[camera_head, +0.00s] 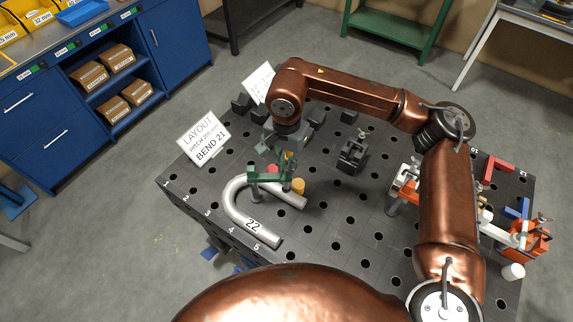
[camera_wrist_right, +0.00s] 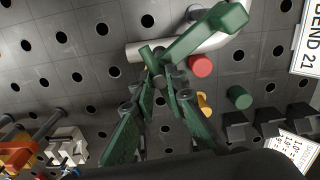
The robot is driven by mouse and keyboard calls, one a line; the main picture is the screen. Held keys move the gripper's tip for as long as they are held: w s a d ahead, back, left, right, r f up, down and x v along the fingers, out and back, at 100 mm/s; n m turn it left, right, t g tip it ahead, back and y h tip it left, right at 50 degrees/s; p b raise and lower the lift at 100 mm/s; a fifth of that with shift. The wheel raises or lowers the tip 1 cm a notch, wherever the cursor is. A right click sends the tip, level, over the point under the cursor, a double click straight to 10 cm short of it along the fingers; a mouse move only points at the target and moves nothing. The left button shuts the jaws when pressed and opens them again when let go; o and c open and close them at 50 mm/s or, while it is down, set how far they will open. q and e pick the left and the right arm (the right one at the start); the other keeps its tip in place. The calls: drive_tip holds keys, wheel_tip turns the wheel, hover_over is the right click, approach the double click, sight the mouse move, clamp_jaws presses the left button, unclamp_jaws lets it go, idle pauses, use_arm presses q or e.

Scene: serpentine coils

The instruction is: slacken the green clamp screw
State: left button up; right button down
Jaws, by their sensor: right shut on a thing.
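The green clamp (camera_head: 268,174) sits over the bent silver tube marked 22 on the black perforated table (camera_head: 330,225). Its green arm also shows in the right wrist view (camera_wrist_right: 208,32), reaching across the tube (camera_wrist_right: 150,50). My right gripper (camera_head: 285,160) is at the clamp's screw end, coming down from above. In the wrist view its two green fingers (camera_wrist_right: 160,78) close together on the small dark screw, beside the clamp arm. The fingers hide most of the screw. My left gripper is not in view.
An orange-yellow pin (camera_head: 298,186) stands close beside the clamp. Red (camera_wrist_right: 201,65) and green (camera_wrist_right: 238,97) pins show near the fingers. A grey clamp (camera_head: 352,156) stands mid-table. Layout sign (camera_head: 204,138) stands at the left edge. An orange clamp (camera_head: 528,240) is at far right.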

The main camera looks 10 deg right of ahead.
sight(286, 168)
drive_tip(key=c, duration=1.9)
unclamp_jaws()
drive_tip(key=shift+f, duration=0.1)
drive_tip(key=shift+c, duration=0.2)
wheel_tip(286, 168, up, 12)
